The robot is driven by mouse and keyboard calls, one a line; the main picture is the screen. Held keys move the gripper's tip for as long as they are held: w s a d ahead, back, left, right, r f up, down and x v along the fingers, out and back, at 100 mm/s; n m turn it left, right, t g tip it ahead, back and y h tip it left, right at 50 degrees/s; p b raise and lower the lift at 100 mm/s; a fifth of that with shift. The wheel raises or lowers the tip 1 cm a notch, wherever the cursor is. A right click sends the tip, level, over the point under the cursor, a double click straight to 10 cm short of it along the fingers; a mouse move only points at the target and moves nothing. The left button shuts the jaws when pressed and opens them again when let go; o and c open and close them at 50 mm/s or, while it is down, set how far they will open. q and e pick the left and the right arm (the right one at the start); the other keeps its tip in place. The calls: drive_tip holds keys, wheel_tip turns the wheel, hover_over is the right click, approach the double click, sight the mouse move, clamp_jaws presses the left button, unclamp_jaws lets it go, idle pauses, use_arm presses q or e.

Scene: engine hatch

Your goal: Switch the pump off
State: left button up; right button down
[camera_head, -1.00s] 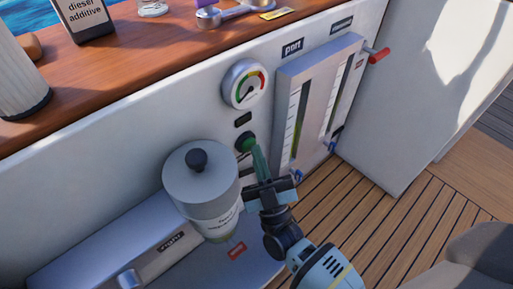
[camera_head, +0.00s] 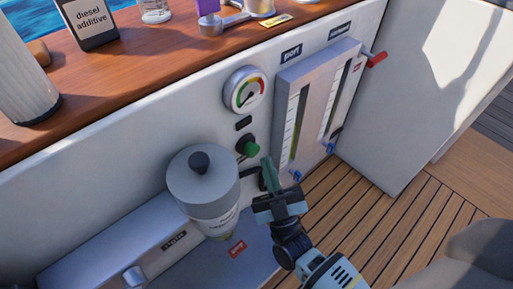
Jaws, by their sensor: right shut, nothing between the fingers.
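A green knob (camera_head: 252,149) on a dark collar sticks out of the white panel, below a round gauge (camera_head: 245,90) and a small black label plate. Its green cap stands out from the collar. My right gripper (camera_head: 268,164) is shut and empty, with its dark green fingertips just below and right of the knob, seemingly apart from it. Which control is marked as the pump switch cannot be read; the small labels are too blurred. My left gripper is not in view.
A grey filter canister (camera_head: 203,190) stands left of my gripper. A tank gauge box (camera_head: 310,105) with blue valves and a red lever (camera_head: 376,59) is to the right. A wooden counter (camera_head: 130,70) with bottles lies above; slatted floor (camera_head: 370,210) is clear.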

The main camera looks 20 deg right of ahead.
drive_tip(key=s, duration=0.1)
drive_tip(key=s+d+p, duration=0.1)
drive_tip(key=s, duration=0.1)
idle(0.6)
